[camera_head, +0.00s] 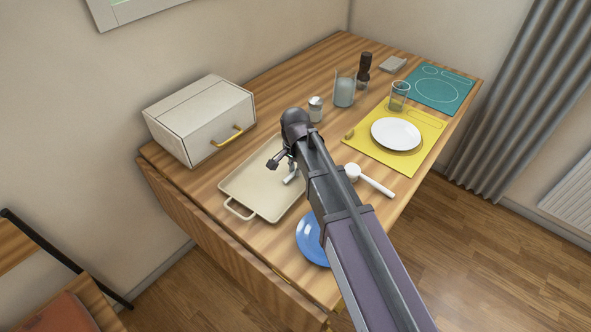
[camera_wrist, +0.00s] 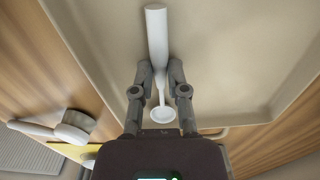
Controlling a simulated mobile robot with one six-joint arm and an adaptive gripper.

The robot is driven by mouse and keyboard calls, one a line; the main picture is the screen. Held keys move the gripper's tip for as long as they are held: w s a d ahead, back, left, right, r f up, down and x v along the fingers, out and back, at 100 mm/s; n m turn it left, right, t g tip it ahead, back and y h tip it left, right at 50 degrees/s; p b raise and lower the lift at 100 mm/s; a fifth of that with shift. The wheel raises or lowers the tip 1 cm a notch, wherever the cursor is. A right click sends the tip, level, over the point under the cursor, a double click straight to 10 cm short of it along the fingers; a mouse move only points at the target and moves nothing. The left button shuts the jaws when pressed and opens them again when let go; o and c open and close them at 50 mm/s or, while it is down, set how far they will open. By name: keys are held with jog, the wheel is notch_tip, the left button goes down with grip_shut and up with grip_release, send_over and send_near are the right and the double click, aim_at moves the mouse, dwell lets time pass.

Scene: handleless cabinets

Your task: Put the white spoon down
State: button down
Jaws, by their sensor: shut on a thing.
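The white spoon (camera_wrist: 157,38) is between the fingers of my gripper (camera_wrist: 157,76) in the wrist view. My gripper is shut on its narrow part, with the thick handle pointing up the picture and the small round bowl toward my palm. In the head view my gripper (camera_head: 285,165) is over the beige tray (camera_head: 245,185), and part of the spoon (camera_head: 291,177) shows beside it; my arm hides the rest. The tray also fills much of the wrist view (camera_wrist: 235,55). I cannot tell whether the spoon touches the tray.
A white long-handled utensil (camera_head: 374,181) lies right of my arm. A blue plate (camera_head: 309,240) is partly hidden by my arm. A white box (camera_head: 200,118), a shaker (camera_head: 315,108) and a glass jar (camera_head: 344,90) stand behind. A white plate (camera_head: 396,134) rests on a yellow mat (camera_head: 375,159).

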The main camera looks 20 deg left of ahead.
jog(key=shift+f, duration=0.2)
jog(key=c, duration=0.6)
grip_release()
jog(key=shift+c, duration=0.2)
jog(key=shift+r, duration=0.2)
notch_tip(320, 180, up, 12)
jog(key=p, duration=1.2)
jog(key=shift+d, duration=0.15)
jog(key=s+d+n, duration=0.2)
jog(key=s+d, duration=0.1)
jog(key=d, duration=1.5)
jog(key=s+d+n, duration=0.2)
jog(key=d, duration=1.6)
jog(key=shift+s+d+n, duration=0.25)
jog(key=shift+s+n, duration=0.05)
jog(key=shift+s, duration=0.1)
